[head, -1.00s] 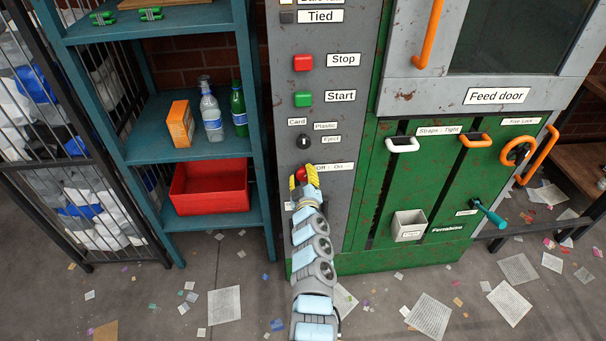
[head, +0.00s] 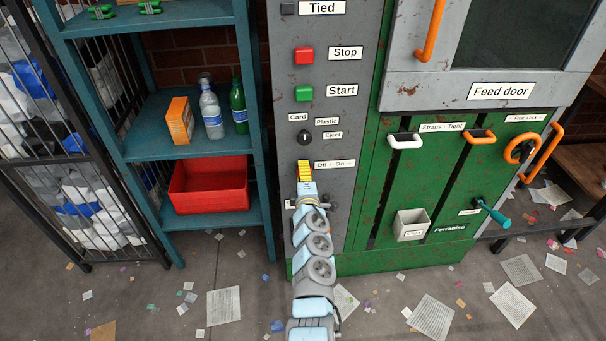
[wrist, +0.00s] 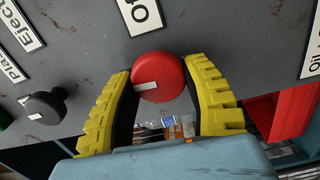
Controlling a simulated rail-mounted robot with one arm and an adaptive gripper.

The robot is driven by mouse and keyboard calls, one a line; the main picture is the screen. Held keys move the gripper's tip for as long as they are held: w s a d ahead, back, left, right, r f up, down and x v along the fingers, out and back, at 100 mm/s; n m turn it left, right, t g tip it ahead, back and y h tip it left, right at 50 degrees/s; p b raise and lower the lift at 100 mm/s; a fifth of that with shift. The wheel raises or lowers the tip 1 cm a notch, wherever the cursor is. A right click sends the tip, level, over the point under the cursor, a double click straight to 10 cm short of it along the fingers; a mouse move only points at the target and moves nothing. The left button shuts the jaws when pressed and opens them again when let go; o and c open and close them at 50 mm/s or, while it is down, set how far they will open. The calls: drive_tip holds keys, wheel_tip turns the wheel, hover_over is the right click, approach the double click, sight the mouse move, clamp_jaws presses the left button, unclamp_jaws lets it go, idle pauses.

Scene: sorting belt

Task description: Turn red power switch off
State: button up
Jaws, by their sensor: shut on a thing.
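The red power switch (wrist: 158,77) is a round knob on the grey panel, with a white pointer mark that points left in the wrist view. My gripper (wrist: 165,92) has its yellow ribbed fingers on either side of the knob, shut on it. In the head view my gripper (head: 304,172) is at the panel just left of the "Off - On" label (head: 334,164), and its fingers hide the switch.
Above are a black selector knob (head: 305,136), a green Start button (head: 304,93) and a red Stop button (head: 304,55). A teal shelf (head: 190,141) with a red bin (head: 208,203) stands left. The green machine front (head: 365,215) has handles and levers.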

drive_tip(key=shift+n, duration=0.3)
idle(0.4)
drive_tip(key=o, duration=1.2)
